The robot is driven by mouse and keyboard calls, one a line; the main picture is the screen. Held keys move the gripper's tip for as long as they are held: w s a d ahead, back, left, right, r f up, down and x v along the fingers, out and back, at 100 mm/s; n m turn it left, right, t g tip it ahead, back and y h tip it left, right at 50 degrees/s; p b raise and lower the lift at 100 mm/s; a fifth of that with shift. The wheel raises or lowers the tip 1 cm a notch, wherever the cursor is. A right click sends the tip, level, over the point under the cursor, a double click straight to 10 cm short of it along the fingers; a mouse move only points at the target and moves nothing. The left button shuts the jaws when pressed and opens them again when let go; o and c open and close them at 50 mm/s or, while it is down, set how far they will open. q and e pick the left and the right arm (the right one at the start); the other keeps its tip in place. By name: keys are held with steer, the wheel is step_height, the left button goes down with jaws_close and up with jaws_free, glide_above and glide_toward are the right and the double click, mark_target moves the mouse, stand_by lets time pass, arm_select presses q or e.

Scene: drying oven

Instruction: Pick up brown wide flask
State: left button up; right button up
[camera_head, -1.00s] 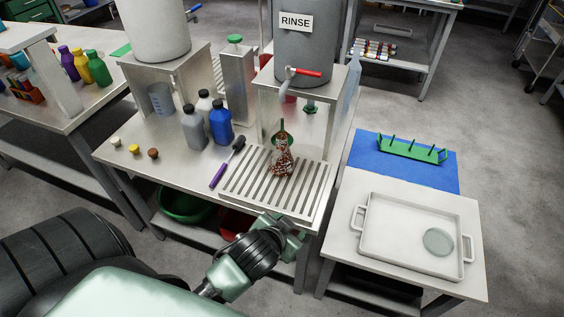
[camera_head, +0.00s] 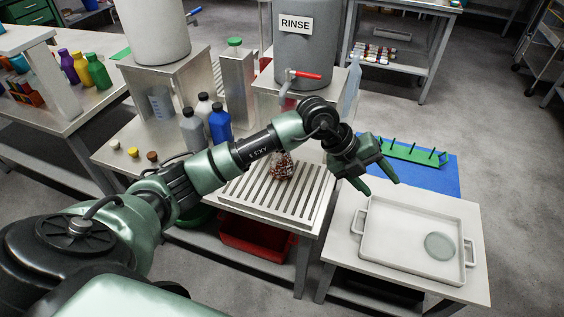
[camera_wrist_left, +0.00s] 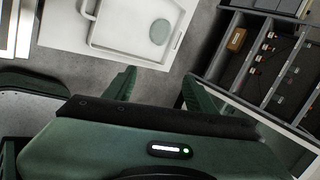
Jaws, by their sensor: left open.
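The brown flask (camera_head: 283,166) stands on the slatted metal drain grid under the rinse tank. It looks speckled brown, and its upper part is hidden behind my left arm in the head view. The flask does not show in the left wrist view. My right gripper is not in view.
A white tray (camera_head: 374,255) with a round glass dish (camera_head: 439,246) stands on the right table. A green rack (camera_head: 412,152) sits on a blue mat (camera_head: 440,183). The rinse tank (camera_head: 305,52) is behind.

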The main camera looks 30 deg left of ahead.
arm_select(q)
steer(key=w+a+r+n+y, duration=0.15)
steer(key=a+y, duration=0.25)
steer(key=a, duration=0.5)
steer(key=a+r+n+g+y, duration=0.15)
steer(key=a+y, duration=0.25)
steer(key=a, duration=0.4)
steer(key=w+a+r+n+y, duration=0.1)
steer(key=a+n+y, duration=0.2)
steer(key=a, duration=0.6)
steer(key=p+x, duration=0.1)
steer(key=x, duration=0.6)
steer(key=shift+a+f+y+p, duration=0.3)
steer(key=shift+p, duration=0.05)
steer(key=shift+s, duration=0.15)
jaws_close()
steer(key=shift+r, duration=0.1)
